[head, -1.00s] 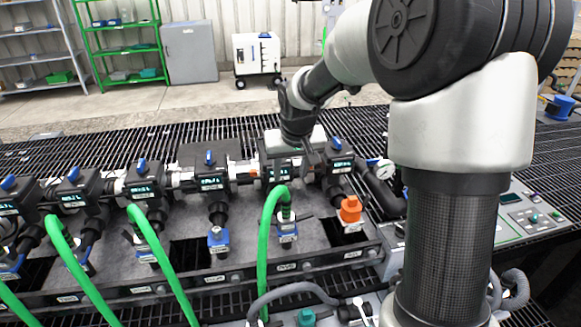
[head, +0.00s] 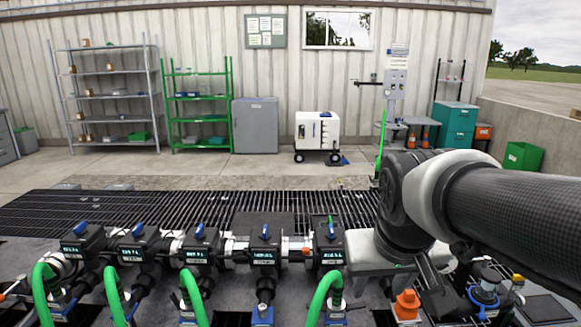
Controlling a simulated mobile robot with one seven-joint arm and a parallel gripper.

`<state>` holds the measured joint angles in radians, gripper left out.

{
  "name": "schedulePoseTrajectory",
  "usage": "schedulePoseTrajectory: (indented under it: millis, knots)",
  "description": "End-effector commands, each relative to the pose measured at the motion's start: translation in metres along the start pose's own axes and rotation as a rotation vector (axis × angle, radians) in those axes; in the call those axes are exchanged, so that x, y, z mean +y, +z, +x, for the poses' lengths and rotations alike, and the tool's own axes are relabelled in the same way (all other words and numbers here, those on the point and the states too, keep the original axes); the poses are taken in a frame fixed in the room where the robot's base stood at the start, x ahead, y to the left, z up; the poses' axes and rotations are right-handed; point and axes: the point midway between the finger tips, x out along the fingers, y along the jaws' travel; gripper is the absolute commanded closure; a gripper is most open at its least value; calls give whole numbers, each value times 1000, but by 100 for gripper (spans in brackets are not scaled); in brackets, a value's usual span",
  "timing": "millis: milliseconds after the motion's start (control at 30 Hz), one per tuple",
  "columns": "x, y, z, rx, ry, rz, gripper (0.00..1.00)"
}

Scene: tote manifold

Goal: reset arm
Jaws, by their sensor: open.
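My arm reaches in from the right edge of the head view and bends down at a dark joint. My gripper (head: 432,290) is at its lower end, partly hidden by the arm, with a dark finger showing above the right end of the manifold. It is open, and I see nothing held in it. An orange cap (head: 407,304) is just left of the gripper in the picture. I cannot tell the gap between them.
Green hoses (head: 192,300) rise along the manifold's front. A blue-topped fitting (head: 485,291) stands right of the gripper. Dark floor grating (head: 200,208) lies behind. Shelves, a grey cabinet (head: 255,125) and a white wheeled unit (head: 317,131) stand far back by the wall.

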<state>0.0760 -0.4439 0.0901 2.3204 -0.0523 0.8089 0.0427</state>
Motion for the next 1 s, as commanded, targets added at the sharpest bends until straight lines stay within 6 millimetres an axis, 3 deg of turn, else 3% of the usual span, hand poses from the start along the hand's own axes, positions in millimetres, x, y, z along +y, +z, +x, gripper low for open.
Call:
schedulePoseTrajectory:
  millis: [100, 367, 400, 833, 1000]
  knots:
    - [-1, 29, -17, 18, -20, 6, 57]
    - [-5, 80, -37, 41, -75, 16, 57]
    - [-4, 68, -54, 37, -72, 16, 57]
    - [4, 23, -142, 35, -70, 17, 57]
    - [5, 16, -157, 35, -70, 17, 57]
